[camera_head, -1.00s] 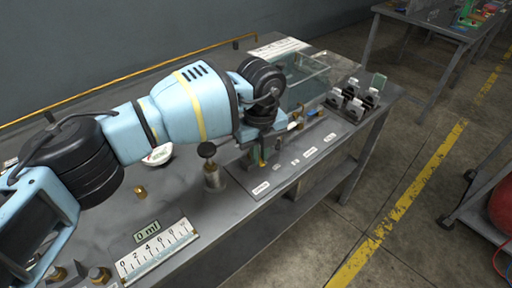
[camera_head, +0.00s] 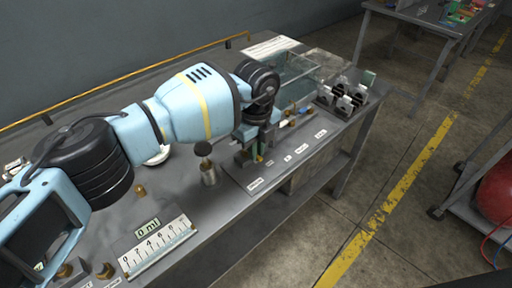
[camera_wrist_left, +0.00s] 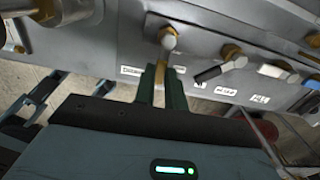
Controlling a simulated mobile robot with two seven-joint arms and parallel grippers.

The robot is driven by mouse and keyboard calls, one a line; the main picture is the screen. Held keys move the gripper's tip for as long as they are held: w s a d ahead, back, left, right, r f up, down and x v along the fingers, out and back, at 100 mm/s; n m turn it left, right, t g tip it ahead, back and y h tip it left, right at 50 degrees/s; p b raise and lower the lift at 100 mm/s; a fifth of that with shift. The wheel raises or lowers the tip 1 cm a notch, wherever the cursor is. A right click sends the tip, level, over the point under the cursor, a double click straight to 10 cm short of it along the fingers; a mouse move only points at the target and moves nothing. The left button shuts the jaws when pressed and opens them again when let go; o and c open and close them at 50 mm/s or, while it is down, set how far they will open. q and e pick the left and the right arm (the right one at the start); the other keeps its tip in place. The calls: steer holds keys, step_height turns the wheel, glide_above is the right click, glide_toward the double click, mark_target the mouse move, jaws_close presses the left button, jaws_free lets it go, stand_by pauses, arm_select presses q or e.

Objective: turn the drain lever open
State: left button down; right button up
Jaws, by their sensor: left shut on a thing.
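A row of small valves with levers and white labels runs along the panel at the bench's front edge. In the left wrist view, my left gripper (camera_wrist_left: 161,88) is shut on a slim yellow lever (camera_wrist_left: 159,76) below a brass valve fitting (camera_wrist_left: 168,38). In the head view, my left gripper (camera_head: 256,155) reaches down to the panel and mostly hides the lever. The label print is too small to tell which lever is the drain. My right gripper is out of view.
A black-knobbed metal post (camera_head: 208,172) stands close left of the gripper. A clear tank (camera_head: 290,72) and a group of black clamps (camera_head: 342,94) stand beyond it.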

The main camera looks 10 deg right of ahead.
arm_select(q)
steer(key=c, duration=1.5)
jaws_free()
steer(key=shift+r, duration=0.1)
steer(key=shift+o, duration=0.2)
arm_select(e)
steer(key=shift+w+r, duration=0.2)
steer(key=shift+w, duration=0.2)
arm_select(q)
step_height(320, 180, up, 7)
steer(key=shift+f, duration=0.1)
steer(key=shift+r, duration=0.45)
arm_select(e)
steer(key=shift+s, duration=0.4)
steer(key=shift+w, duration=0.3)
arm_select(q)
steer(key=shift+f, duration=0.1)
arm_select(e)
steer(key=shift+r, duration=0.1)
